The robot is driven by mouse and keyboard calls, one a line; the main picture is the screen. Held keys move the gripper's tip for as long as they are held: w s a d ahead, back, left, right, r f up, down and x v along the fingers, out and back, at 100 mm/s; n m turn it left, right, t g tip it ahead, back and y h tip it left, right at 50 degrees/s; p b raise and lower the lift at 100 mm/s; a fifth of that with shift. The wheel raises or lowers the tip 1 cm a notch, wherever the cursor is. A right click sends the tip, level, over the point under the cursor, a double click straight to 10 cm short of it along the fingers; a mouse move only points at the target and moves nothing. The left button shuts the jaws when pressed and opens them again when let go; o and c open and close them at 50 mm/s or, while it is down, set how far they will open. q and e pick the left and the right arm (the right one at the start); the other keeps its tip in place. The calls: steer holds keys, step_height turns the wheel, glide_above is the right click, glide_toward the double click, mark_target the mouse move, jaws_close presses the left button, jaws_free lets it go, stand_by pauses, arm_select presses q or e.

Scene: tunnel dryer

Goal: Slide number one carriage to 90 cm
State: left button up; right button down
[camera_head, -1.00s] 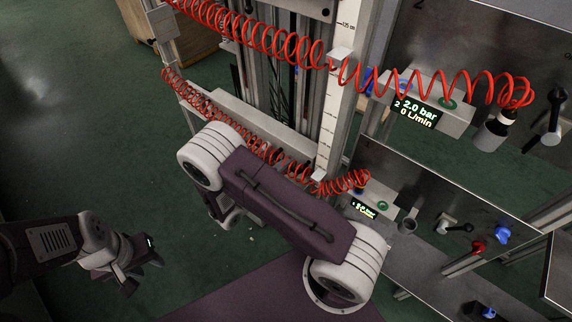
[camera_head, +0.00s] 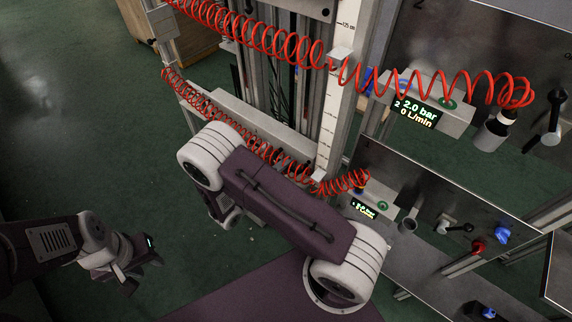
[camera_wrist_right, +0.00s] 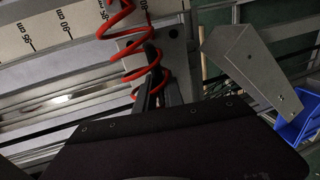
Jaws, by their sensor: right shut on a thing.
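In the right wrist view, my right gripper (camera_wrist_right: 152,85) shows as dark fingers inside a red hose coil. It is shut on a dark part in front of a light grey block (camera_wrist_right: 172,48), which looks like the number one carriage. The contact is mostly hidden. The block sits beside the scale (camera_wrist_right: 60,28), close to the 85 cm mark, with 90 cm further left. In the head view, my right arm hides the right gripper and the carriage; the upright scale (camera_head: 328,125) shows behind it. My left gripper (camera_head: 140,268) hangs away at lower left, its opening unclear.
Two red coiled hoses (camera_head: 225,118) cross the frame in front of the posts. Valve panels with a display (camera_head: 418,112) stand at right. In the right wrist view, a grey box (camera_wrist_right: 250,65) and a blue bin (camera_wrist_right: 299,130) are at right. Open green floor lies at left.

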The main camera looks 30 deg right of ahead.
step_height(320, 180, up, 10)
steer(key=p, duration=0.6)
steer(key=shift+r, duration=0.15)
steer(key=c, duration=1.5)
jaws_free()
steer(key=shift+o, duration=0.2)
steer(key=b+v, duration=0.1)
steer(key=v, duration=0.8)
steer(key=shift+s, duration=0.1)
